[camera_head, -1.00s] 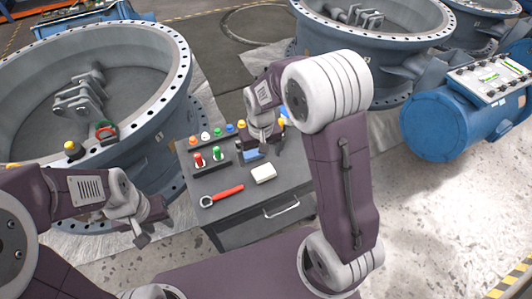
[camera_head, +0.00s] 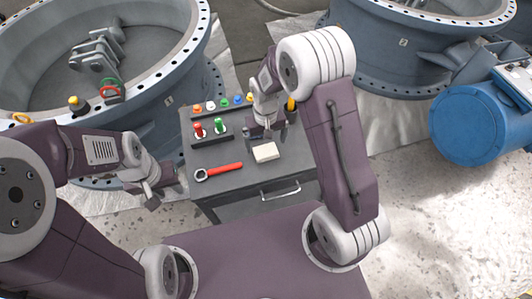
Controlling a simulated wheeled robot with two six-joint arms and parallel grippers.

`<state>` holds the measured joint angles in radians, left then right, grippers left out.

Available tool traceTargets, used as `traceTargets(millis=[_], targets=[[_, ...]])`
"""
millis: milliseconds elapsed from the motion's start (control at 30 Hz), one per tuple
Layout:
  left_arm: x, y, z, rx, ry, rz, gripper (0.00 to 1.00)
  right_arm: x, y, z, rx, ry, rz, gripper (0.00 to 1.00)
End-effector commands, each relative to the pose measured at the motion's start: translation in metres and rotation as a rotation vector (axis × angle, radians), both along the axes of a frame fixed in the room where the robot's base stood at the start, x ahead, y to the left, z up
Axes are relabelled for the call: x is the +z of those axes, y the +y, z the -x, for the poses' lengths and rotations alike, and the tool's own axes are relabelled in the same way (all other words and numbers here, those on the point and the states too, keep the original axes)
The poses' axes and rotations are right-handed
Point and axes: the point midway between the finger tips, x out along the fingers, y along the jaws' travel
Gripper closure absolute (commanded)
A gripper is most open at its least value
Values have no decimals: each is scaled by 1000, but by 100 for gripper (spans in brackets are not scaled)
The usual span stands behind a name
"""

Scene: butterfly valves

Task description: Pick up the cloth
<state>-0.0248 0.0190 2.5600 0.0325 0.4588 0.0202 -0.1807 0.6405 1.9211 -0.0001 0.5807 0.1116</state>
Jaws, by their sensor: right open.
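The cloth (camera_head: 265,152), a small off-white folded square, lies flat on the dark grey top of the tool cart (camera_head: 225,178), near its front edge. My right gripper (camera_head: 266,134) is open and points down just behind the cloth. Its fingers look apart from the cloth, though the exact gap is hard to judge. My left gripper (camera_head: 160,190) hangs left of the cart, away from the cloth. It looks empty, but its opening is unclear.
On the cart lie a red-handled wrench (camera_head: 218,171), red and green knobs (camera_head: 208,129) in a dark rack, and a row of coloured buttons (camera_head: 222,104). Large blue valve bodies stand left (camera_head: 160,130) and back right (camera_head: 405,75).

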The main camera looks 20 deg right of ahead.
Motion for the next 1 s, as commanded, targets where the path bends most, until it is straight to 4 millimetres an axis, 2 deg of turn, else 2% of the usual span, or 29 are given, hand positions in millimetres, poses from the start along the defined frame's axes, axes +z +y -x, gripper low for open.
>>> traceTargets(millis=[67,300,567,600,667,800,833,1000], targets=[[-1,0,0,0,0,0,64,-4,0,0,0,0,0,0],[-12,0,0,0,0,0,64,-46,-1,-1,0,1,0,0],[-12,0,0,0,0,0,64,-51,-1,-2,0,-1,-1,0],[-12,0,0,0,0,0,64,-51,-1,-2,0,-1,-1,3],[-12,0,0,0,0,0,64,-51,-1,-2,0,-1,-1,19],[-12,0,0,0,0,0,64,-51,-1,-2,0,-1,-1,58],[-12,0,0,0,0,0,64,-51,-1,-2,0,-1,-1,62],[-12,0,0,0,0,0,64,-51,-1,-2,0,-1,-1,62]])
